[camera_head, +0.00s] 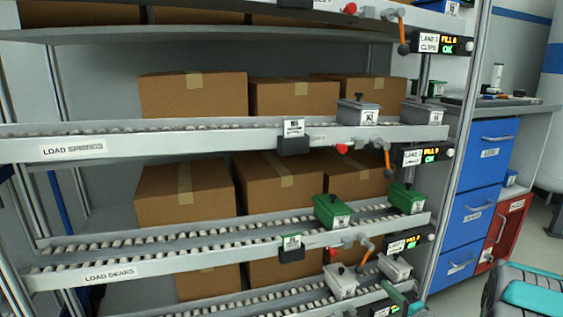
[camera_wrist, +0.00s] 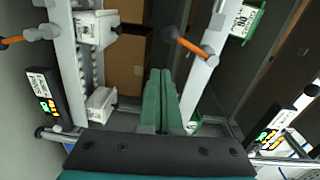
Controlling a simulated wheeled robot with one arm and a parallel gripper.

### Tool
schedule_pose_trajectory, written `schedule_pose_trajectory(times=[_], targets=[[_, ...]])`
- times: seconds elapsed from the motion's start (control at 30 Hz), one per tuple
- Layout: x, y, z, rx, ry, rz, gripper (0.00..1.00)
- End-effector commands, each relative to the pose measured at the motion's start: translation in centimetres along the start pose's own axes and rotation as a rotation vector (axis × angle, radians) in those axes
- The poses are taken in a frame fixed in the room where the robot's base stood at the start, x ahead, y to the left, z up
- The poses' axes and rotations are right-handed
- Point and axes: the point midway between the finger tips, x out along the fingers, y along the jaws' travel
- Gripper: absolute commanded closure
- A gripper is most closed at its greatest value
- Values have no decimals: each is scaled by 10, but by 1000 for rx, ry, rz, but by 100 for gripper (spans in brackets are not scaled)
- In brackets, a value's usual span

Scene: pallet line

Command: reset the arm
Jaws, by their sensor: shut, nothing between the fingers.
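My gripper (camera_wrist: 160,72) shows in the wrist view as two long green fingers lying side by side, shut with nothing between them. They point in toward the roller rack, between a lane with pale boxes on the left and a rail on the right. In the head view a green piece (camera_head: 400,296) at the bottom edge, by the lowest lane, looks like the fingers; its tip is hard to make out. Teal and dark parts of my arm (camera_head: 535,297) show at the bottom right corner.
The rack holds cartons (camera_head: 190,94), grey boxes (camera_head: 358,112) on the upper lane, green boxes (camera_head: 332,211) on the middle lane and pale boxes (camera_head: 340,281) below. Orange levers (camera_head: 387,158) and lit displays (camera_head: 428,155) stick out at the right. Blue drawers (camera_head: 487,152) stand beyond.

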Motion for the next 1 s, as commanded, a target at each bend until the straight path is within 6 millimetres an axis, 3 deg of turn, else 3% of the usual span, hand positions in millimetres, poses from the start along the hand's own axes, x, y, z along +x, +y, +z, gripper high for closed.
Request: schedule_pose_trajectory(times=[0.23, 0.47, 0.77, 1.0], targets=[[8, -16, -13, -322, 49, 282, 100], [-15, -40, -21, -601, 77, 596, 100], [-84, -83, 7, -816, 9, 977, 100], [-158, -116, 66, -878, -164, 1223, 100]])
